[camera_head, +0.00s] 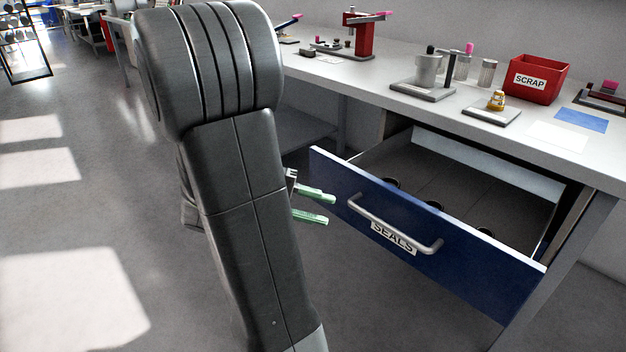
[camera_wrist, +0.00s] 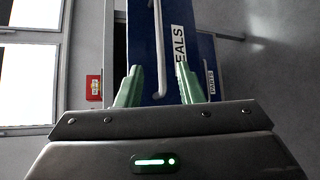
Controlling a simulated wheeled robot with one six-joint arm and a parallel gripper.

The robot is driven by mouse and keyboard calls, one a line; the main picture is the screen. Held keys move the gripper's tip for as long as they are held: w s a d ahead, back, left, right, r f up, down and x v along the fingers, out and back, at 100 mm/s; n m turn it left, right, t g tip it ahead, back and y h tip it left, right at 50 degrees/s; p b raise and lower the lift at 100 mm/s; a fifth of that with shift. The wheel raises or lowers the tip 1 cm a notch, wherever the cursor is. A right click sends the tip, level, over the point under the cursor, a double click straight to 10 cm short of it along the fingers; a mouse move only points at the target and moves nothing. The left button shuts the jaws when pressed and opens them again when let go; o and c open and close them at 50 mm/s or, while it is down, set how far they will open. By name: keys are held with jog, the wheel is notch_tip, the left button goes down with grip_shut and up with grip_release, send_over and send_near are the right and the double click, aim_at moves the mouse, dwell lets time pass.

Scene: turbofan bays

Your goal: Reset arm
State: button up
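My gripper (camera_head: 328,208) has green fingers that stand apart with nothing between them. It is in front of the open blue drawer labelled SEALS (camera_head: 420,222), just left of the drawer's grey bar handle (camera_head: 395,226). In the wrist view my gripper (camera_wrist: 158,86) points at the drawer front (camera_wrist: 172,45), and the handle (camera_wrist: 158,50) shows beyond and between the fingers. The handle looks free of the fingers. My arm hides part of the floor and bench.
The drawer is pulled out from under the workbench (camera_head: 460,115); several dark round items lie inside. On the bench are a red SCRAP bin (camera_head: 537,80), a red press (camera_head: 362,38), a grey fixture (camera_head: 424,85) and a blue mat (camera_head: 582,120). Open floor (camera_head: 80,230) lies left.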

aim_at(380, 225)
jog(key=b+x, duration=0.3)
jog(key=x, duration=1.1)
jog(key=shift+r+b, duration=0.15)
jog(key=shift+b, duration=0.2)
